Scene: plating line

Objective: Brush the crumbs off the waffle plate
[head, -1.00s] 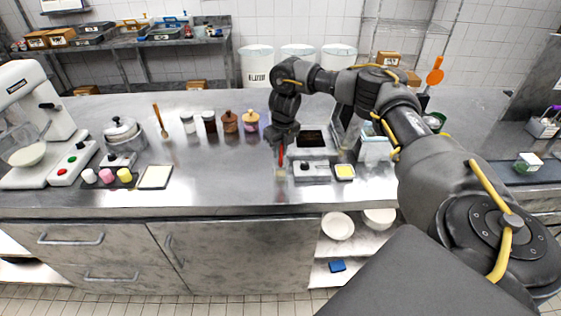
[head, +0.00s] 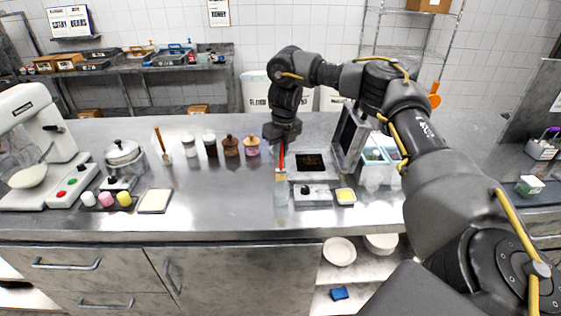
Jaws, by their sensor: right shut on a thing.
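The waffle maker stands open on the counter, its dark waffle plate (head: 310,162) facing up and its lid (head: 350,137) raised on the right. Crumbs are too small to make out. My right gripper (head: 282,142) points down, left of the waffle plate, and is shut on a brush with a red handle (head: 282,158). The brush's pale bristles (head: 281,176) hang down, above or in front of a pale, clear-looking upright shape (head: 281,194); I cannot tell whether they touch. My left gripper is not in view.
A control box (head: 312,195) and a small yellow-filled dish (head: 345,196) sit in front of the waffle maker. Several jars (head: 231,146) stand to the left, behind a white-topped tray (head: 155,201). The counter between tray and brush is clear.

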